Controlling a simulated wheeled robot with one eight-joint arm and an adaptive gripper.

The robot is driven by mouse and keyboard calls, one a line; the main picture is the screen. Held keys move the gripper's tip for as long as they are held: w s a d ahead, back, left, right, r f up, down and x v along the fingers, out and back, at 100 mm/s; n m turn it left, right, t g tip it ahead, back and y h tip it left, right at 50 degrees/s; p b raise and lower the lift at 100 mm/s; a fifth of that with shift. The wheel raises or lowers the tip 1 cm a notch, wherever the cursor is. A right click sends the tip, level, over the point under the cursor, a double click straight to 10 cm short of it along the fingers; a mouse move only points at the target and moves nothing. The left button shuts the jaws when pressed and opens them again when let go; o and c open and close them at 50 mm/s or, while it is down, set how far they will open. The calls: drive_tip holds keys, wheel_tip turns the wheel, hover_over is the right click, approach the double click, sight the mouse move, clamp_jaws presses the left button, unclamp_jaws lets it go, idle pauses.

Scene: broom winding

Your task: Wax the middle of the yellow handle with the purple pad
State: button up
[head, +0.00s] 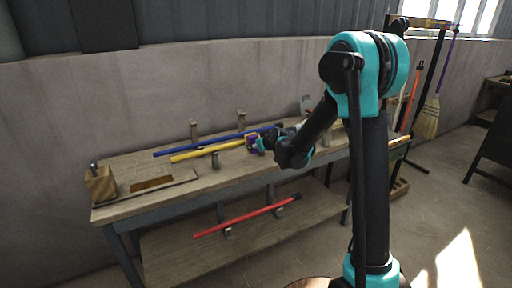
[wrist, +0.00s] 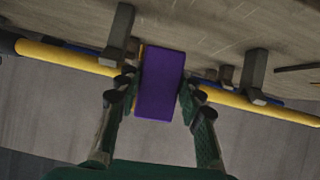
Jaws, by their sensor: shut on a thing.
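The yellow handle (head: 206,152) lies along the workbench, held up on short supports. In the wrist view the yellow handle (wrist: 70,57) runs across the picture, and its middle part is hidden behind the purple pad (wrist: 160,84). My gripper (wrist: 158,88) is shut on the purple pad, with one finger on each side of it. The pad is in front of the handle in this view; I cannot tell whether they touch. In the head view the pad (head: 252,144) is small at my gripper (head: 259,144), near the right part of the handle's visible length.
A blue handle (head: 200,145) lies behind the yellow one. A red handle (head: 245,217) rests below on the lower shelf. A wooden block (head: 101,184) stands at the bench's left end. Dark support posts (wrist: 119,32) rise near the pad.

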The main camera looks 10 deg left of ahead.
drive_tip(key=shift+w+a+f, duration=0.1)
drive_tip(key=shift+w+a, duration=0.15)
drive_tip(key=shift+w, duration=0.15)
drive_tip(key=s+a, duration=0.7)
drive_tip(key=a, duration=0.4)
drive_tip(key=shift+s, duration=0.2)
drive_tip(key=shift+s+a, duration=0.15)
drive_tip(key=shift+s, duration=0.15)
drive_tip(key=shift+c, duration=1.3)
drive_tip(key=shift+w+d, duration=0.1)
drive_tip(key=shift+d, duration=0.1)
clamp_jaws()
drive_tip(key=shift+w+d, duration=1.25)
drive_tip(key=shift+d, duration=0.6)
drive_tip(key=shift+w+d, duration=1.3)
drive_tip(key=shift+d, duration=0.5)
drive_tip(key=shift+w+d, duration=1.25)
drive_tip(key=shift+d, duration=0.6)
